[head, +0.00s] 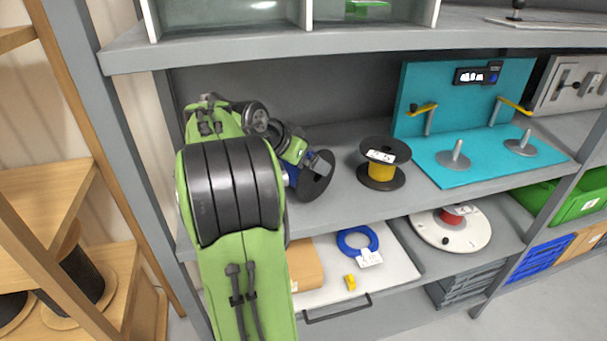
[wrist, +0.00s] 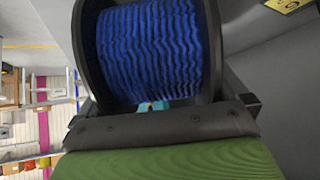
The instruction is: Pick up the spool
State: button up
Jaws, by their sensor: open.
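A black-flanged spool wound with blue cable (wrist: 150,50) fills the upper middle of the wrist view, very close to my gripper's palm. In the head view its dark flange (head: 318,178) stands on edge on the middle shelf, partly hidden by my gripper (head: 304,162). My gripper is open at this blue spool. Its fingertips are mostly hidden, so I cannot tell whether they touch it. A second spool, with yellow cable and black flanges (head: 382,170), stands upright to the right on the same shelf, with a white label on top.
A teal board with two pegs (head: 470,160) stands right of the yellow spool. The upper shelf (head: 330,45) overhangs the arm. Below lie a blue cable coil (head: 357,243) and a round white reel (head: 450,230). A wooden rack (head: 60,190) stands at left.

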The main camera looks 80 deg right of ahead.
jog(key=shift+r, duration=0.1)
jog(key=c, duration=1.4)
jog(key=shift+r+p, duration=0.4)
jog(key=shift+r, duration=0.15)
notch_tip(320, 180, up, 3)
jog(key=shift+p, duration=0.8)
jog(key=s+a+b, duration=0.1)
jog(key=s+a, duration=0.3)
jog(key=a, duration=0.3)
jog(key=s+a, duration=0.5)
jog(key=a, duration=0.3)
jog(key=shift+a+f+b, duration=0.3)
jog(key=shift+b, duration=0.05)
